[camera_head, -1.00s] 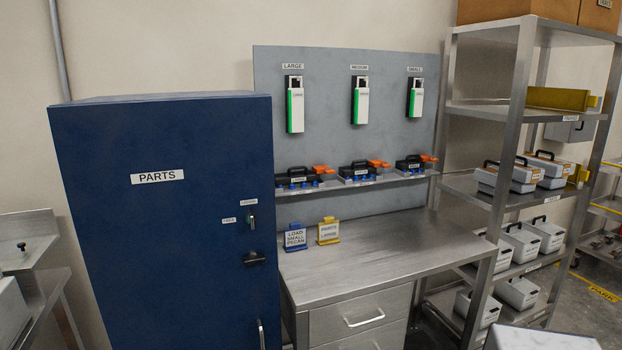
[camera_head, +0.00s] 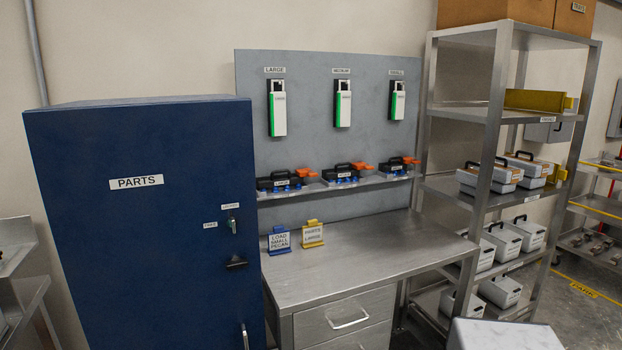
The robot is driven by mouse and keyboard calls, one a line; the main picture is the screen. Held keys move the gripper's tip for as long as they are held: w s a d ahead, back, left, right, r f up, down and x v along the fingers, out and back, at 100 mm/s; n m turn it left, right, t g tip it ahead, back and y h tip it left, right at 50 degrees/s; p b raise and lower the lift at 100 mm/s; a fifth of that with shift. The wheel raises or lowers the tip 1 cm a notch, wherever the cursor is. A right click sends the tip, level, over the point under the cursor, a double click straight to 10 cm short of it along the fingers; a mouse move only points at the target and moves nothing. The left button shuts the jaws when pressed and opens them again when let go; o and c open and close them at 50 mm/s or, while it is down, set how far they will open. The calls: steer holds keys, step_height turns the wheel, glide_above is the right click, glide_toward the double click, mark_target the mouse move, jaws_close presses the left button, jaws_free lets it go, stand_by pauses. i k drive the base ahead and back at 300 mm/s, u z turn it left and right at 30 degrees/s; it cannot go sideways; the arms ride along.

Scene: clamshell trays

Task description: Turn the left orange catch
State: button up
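Orange parts show on the narrow shelf of the grey back panel, each beside a black case with a handle. The left orange part (camera_head: 305,173) is by the case (camera_head: 279,181) under the LARGE label. The middle orange part (camera_head: 362,167) and the right orange part (camera_head: 411,161) are similar. They are too small to tell whether any is a catch or how it is turned. No other orange catch can be made out. My gripper is not in view.
A blue PARTS cabinet (camera_head: 140,240) stands at the left. The steel workbench (camera_head: 375,243) is mostly clear, with a blue sign (camera_head: 279,240) and a yellow sign (camera_head: 313,234) at its back left. A steel rack (camera_head: 493,120) holding grey trays (camera_head: 505,240) stands right.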

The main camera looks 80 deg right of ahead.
mark_target(306, 172)
steer(key=u, duration=0.1)
steer(key=k, duration=2.5)
steer(key=z, duration=0.7)
steer(key=i, duration=0.95)
steer(key=u, duration=0.05)
